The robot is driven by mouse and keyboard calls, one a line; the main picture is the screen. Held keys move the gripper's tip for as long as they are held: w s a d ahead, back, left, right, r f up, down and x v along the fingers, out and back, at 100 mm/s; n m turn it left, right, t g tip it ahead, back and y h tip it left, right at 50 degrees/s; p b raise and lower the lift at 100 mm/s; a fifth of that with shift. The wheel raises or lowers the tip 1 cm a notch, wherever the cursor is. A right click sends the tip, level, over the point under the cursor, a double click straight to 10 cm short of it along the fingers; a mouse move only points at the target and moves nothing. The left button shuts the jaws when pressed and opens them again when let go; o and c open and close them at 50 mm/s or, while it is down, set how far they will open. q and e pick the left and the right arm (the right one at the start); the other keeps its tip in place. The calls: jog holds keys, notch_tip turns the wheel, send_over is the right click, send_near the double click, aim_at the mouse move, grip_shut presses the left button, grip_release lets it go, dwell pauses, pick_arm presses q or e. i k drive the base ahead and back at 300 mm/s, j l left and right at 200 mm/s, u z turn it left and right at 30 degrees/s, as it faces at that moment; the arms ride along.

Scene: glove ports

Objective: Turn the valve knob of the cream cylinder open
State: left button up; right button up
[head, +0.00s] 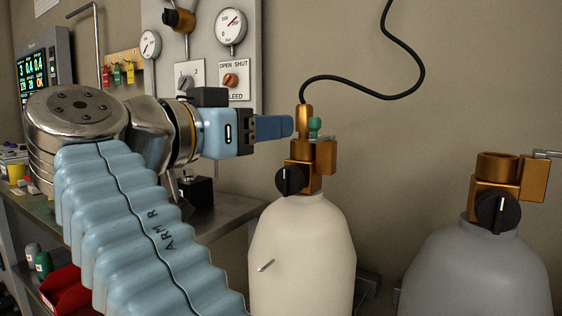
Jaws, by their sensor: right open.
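The cream cylinder (302,245) stands upright at the picture's centre. On its neck is a brass valve (304,158) with a black knob (290,181) facing me; a white line on the knob stands about upright. My right gripper (287,127) comes in from the left, its blue fingers pointing right. In the picture the fingertips end just left of the brass hose fitting (305,118) on top of the valve, above the black knob. The jaws are open, seen edge-on, with nothing visibly held. My left gripper is out of view.
A grey cylinder (470,275) with a similar valve and black knob (497,211) stands at the right. A black hose (370,93) rises from the cream cylinder's fitting. A gauge panel (222,75) and a bench (225,207) are behind my arm. The wall between the cylinders is bare.

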aim_at(289, 180)
jog(key=k+j, duration=0.8)
